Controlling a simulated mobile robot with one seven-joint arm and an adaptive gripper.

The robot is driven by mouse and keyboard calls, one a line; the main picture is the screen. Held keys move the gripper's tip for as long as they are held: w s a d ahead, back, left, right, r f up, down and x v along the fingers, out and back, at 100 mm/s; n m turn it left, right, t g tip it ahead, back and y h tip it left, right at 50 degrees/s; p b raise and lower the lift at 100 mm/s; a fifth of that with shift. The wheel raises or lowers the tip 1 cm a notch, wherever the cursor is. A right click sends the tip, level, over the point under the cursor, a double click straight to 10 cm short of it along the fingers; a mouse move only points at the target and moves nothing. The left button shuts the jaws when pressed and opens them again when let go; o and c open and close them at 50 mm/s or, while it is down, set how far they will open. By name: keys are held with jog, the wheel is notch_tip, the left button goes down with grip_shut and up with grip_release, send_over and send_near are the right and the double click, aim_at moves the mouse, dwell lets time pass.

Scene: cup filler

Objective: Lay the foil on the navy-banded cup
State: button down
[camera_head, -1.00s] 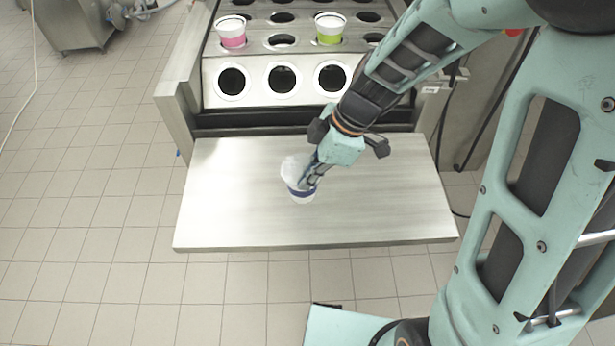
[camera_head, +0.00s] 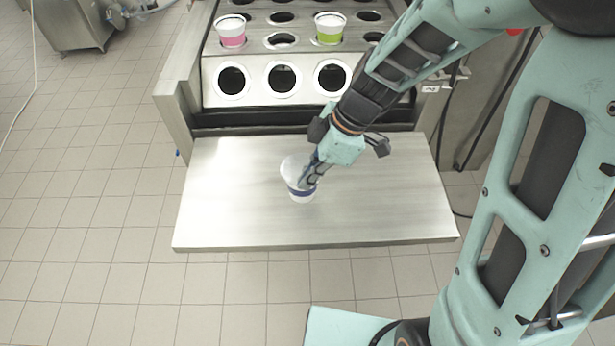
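The navy-banded cup (camera_head: 301,192) stands upright on the steel shelf, a little left of the gripper. It is white with a navy band low on its side. A pale, round surface (camera_head: 291,166) shows at its mouth. I cannot tell whether this is the foil lying on the rim or the cup's open inside. My gripper (camera_head: 307,181) reaches down from the upper right, its fingers in front of the cup's right side and rim. The fingers hide part of the cup. Their gap is too small to make out, and no foil shows clearly between them.
The steel shelf (camera_head: 232,212) is otherwise clear. Behind it is the filler's cup plate (camera_head: 210,62) with rows of round holes. A pink-banded cup (camera_head: 231,33) and a green-banded cup (camera_head: 329,28) sit in its holes. Tiled floor surrounds the machine.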

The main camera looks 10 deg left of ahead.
dwell(0.8)
jog(key=c, duration=2.1)
grip_release()
jog(key=v, duration=1.2)
jog(key=shift+d+f, duration=0.1)
